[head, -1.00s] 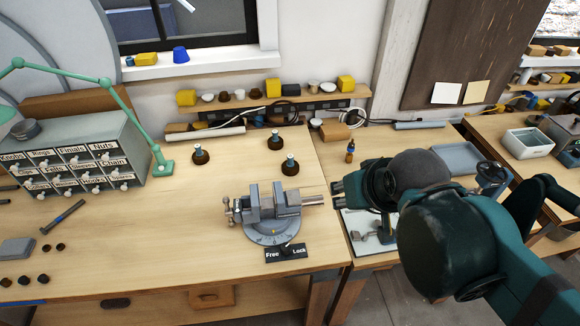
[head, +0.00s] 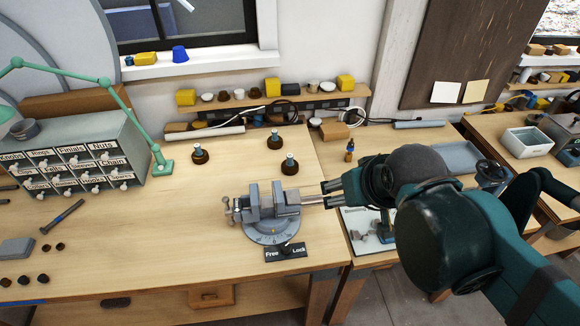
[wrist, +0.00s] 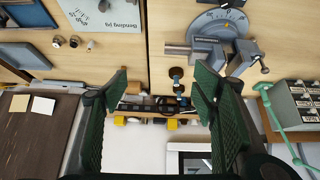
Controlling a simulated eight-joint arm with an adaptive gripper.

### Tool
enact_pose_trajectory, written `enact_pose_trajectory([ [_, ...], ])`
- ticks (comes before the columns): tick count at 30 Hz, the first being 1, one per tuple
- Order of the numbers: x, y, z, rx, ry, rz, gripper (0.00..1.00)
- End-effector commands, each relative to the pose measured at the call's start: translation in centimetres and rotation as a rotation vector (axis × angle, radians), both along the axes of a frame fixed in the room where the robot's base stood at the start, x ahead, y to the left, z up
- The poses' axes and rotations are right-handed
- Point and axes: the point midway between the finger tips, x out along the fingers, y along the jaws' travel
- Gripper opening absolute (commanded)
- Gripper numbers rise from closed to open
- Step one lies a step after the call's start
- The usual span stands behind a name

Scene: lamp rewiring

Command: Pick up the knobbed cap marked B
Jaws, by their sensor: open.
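Three dark brown knobbed caps with pale blue-white tops stand upright on the bench in the head view: a left one (head: 200,155), a back one (head: 274,140) and a front-right one (head: 290,165). No letter is readable on any, so I cannot tell which is B. My gripper (head: 327,195) is open and empty, right of the vise and to the right of and nearer than the caps. In the wrist view its spread fingers (wrist: 160,72) frame a near cap (wrist: 176,73) and another cap (wrist: 179,88) beyond it. The third is not clearly visible there.
A grey vise (head: 270,205) on a round base stands close left of my gripper, with a Free/Lock plate (head: 285,253) in front. A loaded shelf (head: 270,98) runs behind the caps. A labelled drawer cabinet (head: 85,150) stands left.

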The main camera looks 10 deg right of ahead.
Motion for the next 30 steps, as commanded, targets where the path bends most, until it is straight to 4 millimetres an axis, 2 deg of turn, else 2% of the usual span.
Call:
enact_pose_trajectory([
  [8,2.4,0.2,0.7,-0.096,0.03,0.124,0.58],
  [18,6.6,0.8,1.1,-0.263,0.084,0.35,0.58],
  [30,11.8,1.7,0.6,-0.449,0.151,0.622,0.58],
])
